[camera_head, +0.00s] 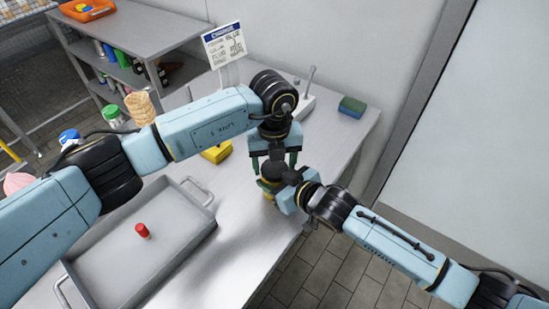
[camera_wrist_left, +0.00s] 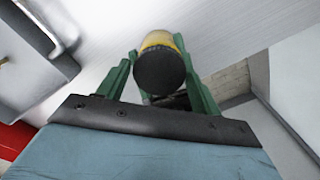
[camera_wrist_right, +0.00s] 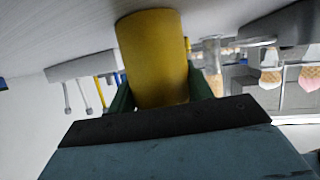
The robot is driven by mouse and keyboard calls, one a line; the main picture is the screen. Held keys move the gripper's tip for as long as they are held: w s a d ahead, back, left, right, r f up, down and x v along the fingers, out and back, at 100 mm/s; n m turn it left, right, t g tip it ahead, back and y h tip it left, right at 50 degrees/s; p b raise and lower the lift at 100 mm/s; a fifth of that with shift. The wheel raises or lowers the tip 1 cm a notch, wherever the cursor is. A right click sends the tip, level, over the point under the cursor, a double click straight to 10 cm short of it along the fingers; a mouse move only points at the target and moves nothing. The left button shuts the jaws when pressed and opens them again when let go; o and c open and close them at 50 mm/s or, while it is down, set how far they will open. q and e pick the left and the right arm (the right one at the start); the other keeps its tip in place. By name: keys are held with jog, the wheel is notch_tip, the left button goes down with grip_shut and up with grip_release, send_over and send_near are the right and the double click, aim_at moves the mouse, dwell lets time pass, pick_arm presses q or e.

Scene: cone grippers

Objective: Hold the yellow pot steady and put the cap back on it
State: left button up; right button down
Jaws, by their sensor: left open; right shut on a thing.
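The yellow pot (camera_head: 268,188) is near the right edge of the metal table, partly hidden by my grippers. My right gripper (camera_head: 290,190) is shut on its side; the right wrist view shows the yellow wall (camera_wrist_right: 157,60) between the green fingers. My left gripper (camera_head: 272,163) is above the pot, with its fingers apart. In the left wrist view, a flat black round top (camera_wrist_left: 160,70) covers the yellow body (camera_wrist_left: 158,39). It looks like the cap, between the open green fingers. I cannot tell whether it is fully seated.
A grey tray (camera_head: 188,262) holds a small red cylinder (camera_head: 142,231). A yellow block (camera_head: 216,153) lies behind my left arm. A green-and-blue sponge (camera_head: 352,107), a sign (camera_head: 225,45) and a cone stack (camera_head: 140,107) stand farther back. The table's right edge is close to the pot.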

jog(key=shift+s+f, duration=0.1)
jog(key=shift+f, duration=0.05)
pick_arm(q)
jog(key=c, duration=0.8)
jog(key=m, duration=0.3)
jog(key=o, duration=1.1)
jog(key=shift+c, duration=0.2)
jog(key=shift+r, duration=0.15)
